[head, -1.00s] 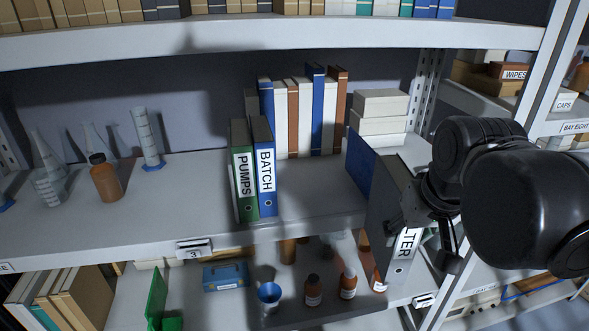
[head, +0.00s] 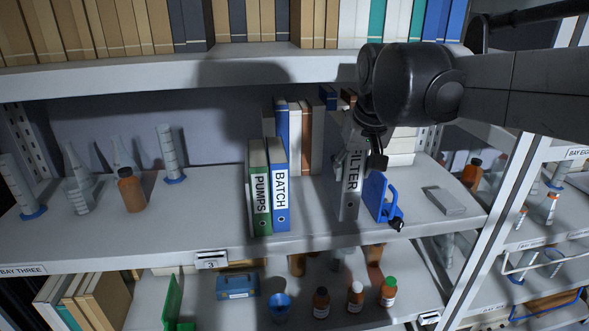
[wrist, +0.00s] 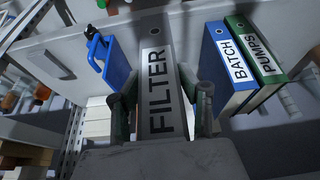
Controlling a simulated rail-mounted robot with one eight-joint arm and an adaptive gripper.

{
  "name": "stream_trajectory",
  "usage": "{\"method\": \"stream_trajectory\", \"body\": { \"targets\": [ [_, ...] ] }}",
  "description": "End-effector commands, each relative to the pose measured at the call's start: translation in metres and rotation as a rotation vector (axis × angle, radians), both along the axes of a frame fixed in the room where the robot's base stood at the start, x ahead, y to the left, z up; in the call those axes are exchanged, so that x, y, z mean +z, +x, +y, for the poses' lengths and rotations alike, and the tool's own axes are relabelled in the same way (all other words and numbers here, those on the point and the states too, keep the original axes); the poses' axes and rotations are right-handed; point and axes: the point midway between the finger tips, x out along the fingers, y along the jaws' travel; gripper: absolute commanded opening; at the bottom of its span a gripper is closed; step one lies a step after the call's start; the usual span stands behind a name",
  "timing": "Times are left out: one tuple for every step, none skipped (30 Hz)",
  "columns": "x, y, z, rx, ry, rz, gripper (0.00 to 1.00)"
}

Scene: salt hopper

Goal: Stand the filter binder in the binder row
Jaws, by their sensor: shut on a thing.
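The grey filter binder (head: 349,181) stands about upright at the front of the middle shelf in the head view. My gripper (head: 366,160) is shut on it from the right. In the wrist view the FILTER spine (wrist: 157,90) lies between my two fingers (wrist: 160,120). The green PUMPS binder (head: 260,190) and the blue BATCH binder (head: 280,185) stand side by side to its left, with a gap between BATCH and the filter binder. A blue bookend-like piece (head: 378,197) stands close on its right. Whether the binder's base touches the shelf I cannot tell.
Several books (head: 300,135) stand in a row behind. A flat grey box (head: 443,200) lies on the shelf at right. A brown bottle (head: 131,190) and glassware stand at left. The upper shelf (head: 200,72) hangs above; bare shelf (head: 210,215) lies left of PUMPS.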

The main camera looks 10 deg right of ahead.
Motion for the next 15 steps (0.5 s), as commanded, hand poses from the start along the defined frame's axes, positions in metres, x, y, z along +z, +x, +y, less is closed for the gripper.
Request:
{"method": "stream_trajectory", "body": {
  "targets": [
    [-0.005,0.009,-0.001,-0.001,0.0,-0.001,0.0],
    [-0.007,0.014,-0.001,-0.001,0.0,-0.001,0.0],
    [-0.011,0.02,-0.002,-0.001,0.0,-0.001,0.0],
    [-0.014,0.025,-0.003,-0.001,0.0,-0.001,0.0],
    [-0.017,0.029,-0.003,-0.001,0.0,-0.001,0.0],
    [-0.02,0.035,-0.004,0.0,0.0,-0.001,0.0],
    [-0.023,0.04,-0.004,0.0,0.0,-0.001,0.0],
    [-0.026,0.044,-0.005,0.0,0.0,-0.001,0.0],
    [-0.03,0.051,-0.005,0.0,0.0,-0.001,0.0],
    [-0.033,0.055,-0.006,0.0,0.0,-0.001,0.0],
    [-0.035,0.06,-0.006,0.0,0.0,-0.001,0.0],
    [-0.038,0.065,-0.007,0.0,0.0,-0.001,0.0],
    [-0.041,0.07,-0.007,0.0,0.0,-0.001,0.0],
    [-0.044,0.074,-0.008,0.0,0.0,-0.001,0.0],
    [-0.047,0.079,-0.008,0.0,0.0,-0.001,0.0]
  ]
}}
